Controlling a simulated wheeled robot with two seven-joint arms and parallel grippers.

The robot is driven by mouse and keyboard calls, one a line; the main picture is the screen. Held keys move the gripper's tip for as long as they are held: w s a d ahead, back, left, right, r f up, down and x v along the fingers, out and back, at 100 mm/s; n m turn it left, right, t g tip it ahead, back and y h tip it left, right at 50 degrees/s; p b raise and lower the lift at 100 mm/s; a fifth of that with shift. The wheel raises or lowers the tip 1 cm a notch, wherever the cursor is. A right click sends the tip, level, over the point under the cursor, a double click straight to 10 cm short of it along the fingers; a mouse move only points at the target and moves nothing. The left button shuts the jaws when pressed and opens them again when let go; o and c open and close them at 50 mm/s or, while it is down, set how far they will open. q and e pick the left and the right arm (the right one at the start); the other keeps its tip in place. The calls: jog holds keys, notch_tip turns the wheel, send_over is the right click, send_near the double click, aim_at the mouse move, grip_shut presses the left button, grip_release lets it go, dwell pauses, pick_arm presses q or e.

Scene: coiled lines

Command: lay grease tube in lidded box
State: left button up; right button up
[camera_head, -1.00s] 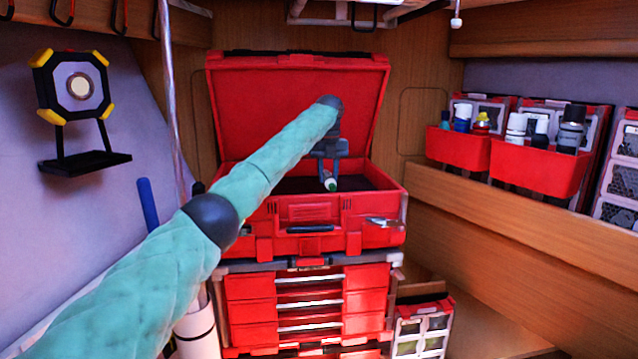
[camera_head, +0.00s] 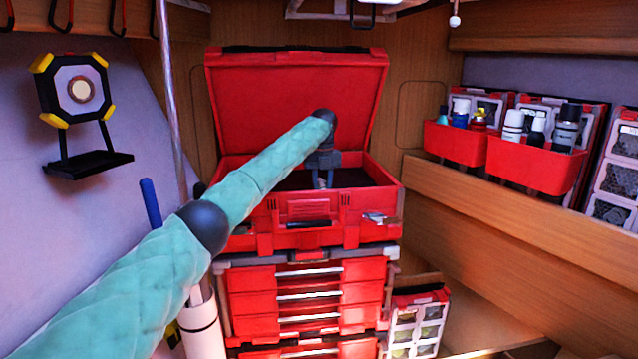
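The lidded box (camera_head: 375,230) is a red toolbox on top of a stack of red drawers. Its lid (camera_head: 240,105) stands open, leaning back against the wood wall. My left gripper (camera_head: 322,180) reaches down into the box's opening, its fingers just behind the front wall. A small pale piece shows between or beside the fingers; I cannot tell if it is the grease tube or a finger. The tube's green-tipped end is not visible now, and the front wall hides the space below the fingers. My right gripper is not in view.
Red bins (camera_head: 530,165) with bottles stand on the wooden shelf at right. A small-parts organizer (camera_head: 418,325) stands beside the drawers. A yellow-cornered lamp (camera_head: 80,88) is at left. A pole (camera_head: 172,100) rises left of the box.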

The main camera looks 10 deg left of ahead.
pick_arm(q)
jog(key=shift+f, duration=0.15)
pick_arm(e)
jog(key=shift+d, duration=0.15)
pick_arm(q)
jog(key=o, duration=1)
jog(key=shift+a+f, duration=0.1)
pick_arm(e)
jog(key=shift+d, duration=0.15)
